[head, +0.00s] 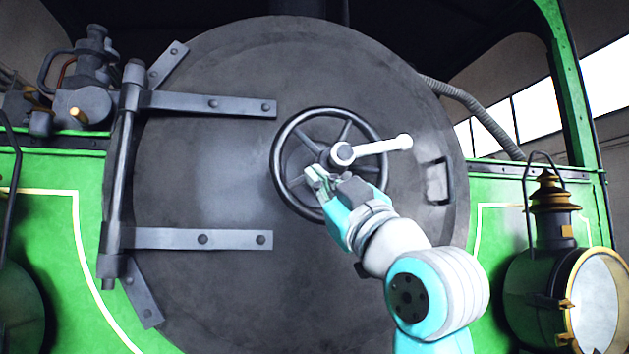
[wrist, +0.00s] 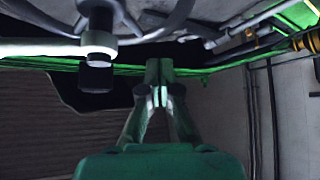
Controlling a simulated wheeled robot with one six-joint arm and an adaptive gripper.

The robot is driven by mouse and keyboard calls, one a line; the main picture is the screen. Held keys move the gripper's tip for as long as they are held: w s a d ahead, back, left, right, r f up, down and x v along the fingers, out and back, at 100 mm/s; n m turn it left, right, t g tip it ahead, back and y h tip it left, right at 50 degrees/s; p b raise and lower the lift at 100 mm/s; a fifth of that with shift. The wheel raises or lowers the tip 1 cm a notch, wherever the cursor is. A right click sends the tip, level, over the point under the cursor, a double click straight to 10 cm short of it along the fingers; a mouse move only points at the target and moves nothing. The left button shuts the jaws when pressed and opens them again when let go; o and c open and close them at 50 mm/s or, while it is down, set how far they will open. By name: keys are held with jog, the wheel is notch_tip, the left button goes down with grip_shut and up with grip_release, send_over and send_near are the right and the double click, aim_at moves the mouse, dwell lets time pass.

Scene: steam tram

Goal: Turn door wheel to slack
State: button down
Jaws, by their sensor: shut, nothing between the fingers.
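The door wheel (head: 284,184) is a dark spoked handwheel at the middle of the round grey smokebox door (head: 215,185). A pale handle (head: 380,146) sticks out from its hub toward the right. My gripper (head: 318,178) is in front of the wheel's lower part, below and left of the hub. Whether it touches a spoke or the rim I cannot tell. In the wrist view my gripper's fingers (wrist: 159,82) are together with nothing between them. The wheel's rim (wrist: 165,22) and the pale handle (wrist: 45,47) cross the top of that view.
Hinge straps (head: 190,239) and a hinge post (head: 122,170) are on the door's left. A small catch (head: 437,182) is on its right side. A brass-topped lamp (head: 550,262) stands at the lower right. The door face left of the wheel is clear.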

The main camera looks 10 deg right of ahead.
aim_at(284, 146)
jog(key=x, duration=1)
jog(key=shift+w+d+f, duration=0.25)
jog(key=shift+d+f, duration=0.05)
jog(key=shift+f, duration=0.25)
jog(key=shift+w+d+f, duration=0.2)
jog(key=shift+d+f, duration=0.1)
jog(key=shift+f, duration=0.3)
jog(key=shift+w+d+f, duration=0.25)
jog(key=shift+d+f, duration=0.05)
jog(key=shift+f, duration=0.25)
